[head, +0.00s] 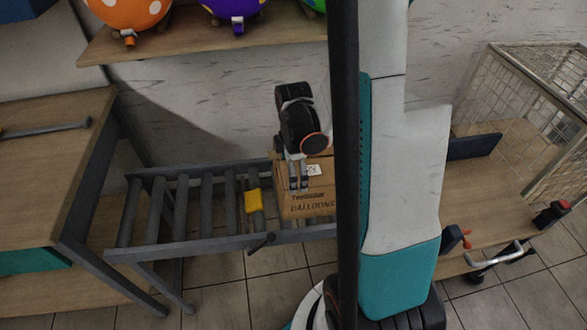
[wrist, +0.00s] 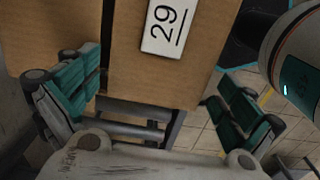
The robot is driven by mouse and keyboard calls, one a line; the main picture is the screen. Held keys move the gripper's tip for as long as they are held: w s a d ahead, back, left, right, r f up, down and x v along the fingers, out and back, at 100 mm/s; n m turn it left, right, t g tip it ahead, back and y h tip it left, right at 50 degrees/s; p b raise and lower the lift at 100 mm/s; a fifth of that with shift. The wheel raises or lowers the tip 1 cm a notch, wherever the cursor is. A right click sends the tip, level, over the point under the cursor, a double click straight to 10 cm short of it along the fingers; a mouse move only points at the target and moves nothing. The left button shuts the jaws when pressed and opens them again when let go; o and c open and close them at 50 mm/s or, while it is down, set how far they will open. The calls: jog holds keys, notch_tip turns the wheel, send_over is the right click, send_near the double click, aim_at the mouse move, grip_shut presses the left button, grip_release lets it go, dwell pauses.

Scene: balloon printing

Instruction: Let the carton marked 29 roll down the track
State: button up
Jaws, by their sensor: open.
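The carton (head: 313,203) is a brown cardboard box printed "BALLOONS", and it stands on the roller track (head: 181,205). In the wrist view the carton (wrist: 190,75) carries a white label (wrist: 164,27) reading 29. My gripper (head: 298,185) is at the carton in the head view. In the wrist view my gripper (wrist: 155,105) is open, with one teal finger on each side of the carton's near part. I cannot tell whether the fingers touch it. A yellow piece (head: 254,200) sits on the track just left of the carton. My arm column hides the track's right part.
A wooden table (head: 50,180) stands at the left end of the track. A shelf (head: 200,42) with balloons is above at the back. A wire cage cart (head: 530,130) stands at the right. The rollers left of the yellow piece are bare.

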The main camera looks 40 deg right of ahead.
jog(key=shift+s, duration=0.1)
jog(key=c, duration=0.9)
jog(key=shift+c, duration=0.3)
